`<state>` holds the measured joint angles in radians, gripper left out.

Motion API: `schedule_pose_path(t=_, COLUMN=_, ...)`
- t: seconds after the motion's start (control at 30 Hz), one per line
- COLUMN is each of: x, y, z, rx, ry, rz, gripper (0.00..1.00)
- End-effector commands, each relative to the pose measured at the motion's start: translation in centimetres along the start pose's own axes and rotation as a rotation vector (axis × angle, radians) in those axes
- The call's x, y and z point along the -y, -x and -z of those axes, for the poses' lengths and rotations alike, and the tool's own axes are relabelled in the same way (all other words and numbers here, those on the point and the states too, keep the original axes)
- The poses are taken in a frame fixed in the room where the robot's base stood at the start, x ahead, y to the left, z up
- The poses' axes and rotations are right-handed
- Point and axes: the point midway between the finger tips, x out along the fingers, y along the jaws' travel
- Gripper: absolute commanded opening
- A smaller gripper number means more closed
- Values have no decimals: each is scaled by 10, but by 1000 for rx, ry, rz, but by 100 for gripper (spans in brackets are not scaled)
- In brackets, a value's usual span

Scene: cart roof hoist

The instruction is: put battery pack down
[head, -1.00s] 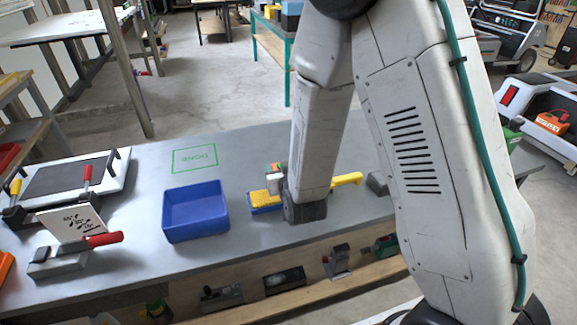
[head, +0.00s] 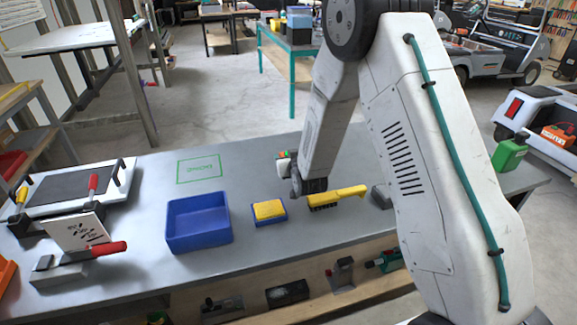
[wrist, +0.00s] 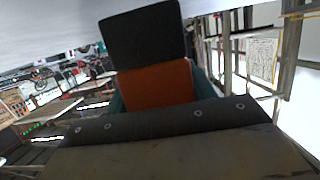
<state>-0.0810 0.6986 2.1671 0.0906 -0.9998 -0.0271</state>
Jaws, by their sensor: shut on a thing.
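My gripper (head: 283,162) is shut on the battery pack (head: 284,154), which shows in the head view only as a small orange patch at the jaws, mostly hidden. In the wrist view the battery pack (wrist: 156,85) is an orange block with a dark square part, between teal edges. My gripper points away over the workbench (head: 247,170), right of a green outlined rectangle (head: 200,168) with lettering on the bench top. The rectangle is empty. I cannot tell how high the pack is above the bench.
A blue bin (head: 198,228), a yellow sponge (head: 269,209) on a blue dish and a yellow-handled brush (head: 338,196) stand nearer on the bench. Red-handled clamps (head: 95,250) are at left. Bench around the rectangle is clear.

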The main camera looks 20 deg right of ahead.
Motion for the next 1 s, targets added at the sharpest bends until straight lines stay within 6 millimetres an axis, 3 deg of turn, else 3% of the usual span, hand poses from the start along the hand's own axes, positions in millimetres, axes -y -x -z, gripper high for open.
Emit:
schedule_pose_path(t=0.03, x=1, y=-2, z=-12, rx=7, ry=1, rz=1, gripper=18)
schedule_pose_path(t=0.17, x=0, y=-7, z=-30, rx=6, ry=1, rz=0, gripper=18)
schedule_pose_path(t=0.53, x=1, y=-8, z=-34, rx=4, ry=0, rz=0, gripper=18)
schedule_pose_path(t=0.57, x=1, y=-8, z=-35, rx=5, ry=0, rz=0, gripper=60)
schedule_pose_path(t=0.63, x=1, y=-8, z=-34, rx=5, ry=0, rz=0, gripper=76)
schedule_pose_path(t=1.0, x=1, y=-4, z=-31, rx=5, ry=0, rz=0, gripper=76)
